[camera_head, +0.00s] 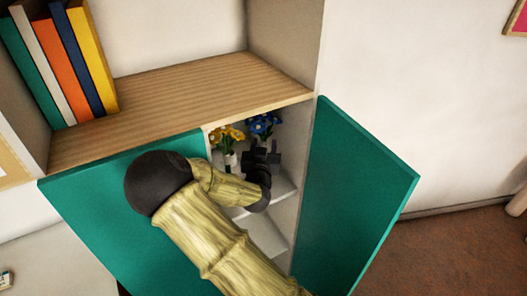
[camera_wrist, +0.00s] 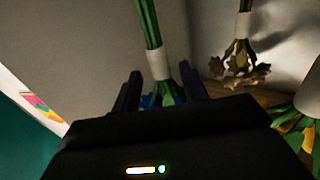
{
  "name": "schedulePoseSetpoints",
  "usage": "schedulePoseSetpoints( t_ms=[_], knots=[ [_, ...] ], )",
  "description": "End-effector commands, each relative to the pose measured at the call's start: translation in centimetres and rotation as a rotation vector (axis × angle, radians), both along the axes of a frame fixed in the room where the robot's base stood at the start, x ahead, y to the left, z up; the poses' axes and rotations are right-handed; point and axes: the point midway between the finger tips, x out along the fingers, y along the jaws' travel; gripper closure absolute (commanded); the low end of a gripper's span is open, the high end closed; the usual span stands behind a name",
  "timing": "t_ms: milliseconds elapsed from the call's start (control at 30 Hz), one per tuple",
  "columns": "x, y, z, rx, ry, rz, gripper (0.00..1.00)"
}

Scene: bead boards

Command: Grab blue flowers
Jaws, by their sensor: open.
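The blue flowers (camera_head: 263,124) are at the back right of the cabinet's upper compartment in the head view. In the wrist view, their green stems with a white band (camera_wrist: 155,55) show between the fingers, with blue petals below. My gripper (camera_head: 262,152) is inside the compartment, just in front of and below the blue blooms, hiding their lower part. In the wrist view my gripper (camera_wrist: 160,88) has its two dark fingers apart, one on each side of the bunch. I cannot tell whether either finger touches it.
Yellow flowers (camera_head: 228,135) stand close on the left. A brownish bunch (camera_wrist: 238,62) and a green-and-yellow one (camera_wrist: 300,122) are at right in the wrist view. The green right door (camera_head: 350,190) is open; the left door (camera_head: 100,205) lies beside my arm.

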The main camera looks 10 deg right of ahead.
Motion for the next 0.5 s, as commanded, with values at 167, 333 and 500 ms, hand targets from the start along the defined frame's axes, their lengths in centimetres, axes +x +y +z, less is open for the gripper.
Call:
schedulePoseSetpoints(
  t_ms=[167,333,500],
  knots=[
    [-0.01,0.26,0.00,0.000,0.000,0.004,0.82],
    [-0.01,0.32,0.01,0.000,0.000,0.005,1.00],
    [-0.01,0.28,0.02,0.000,0.000,0.004,1.00]
  ],
)
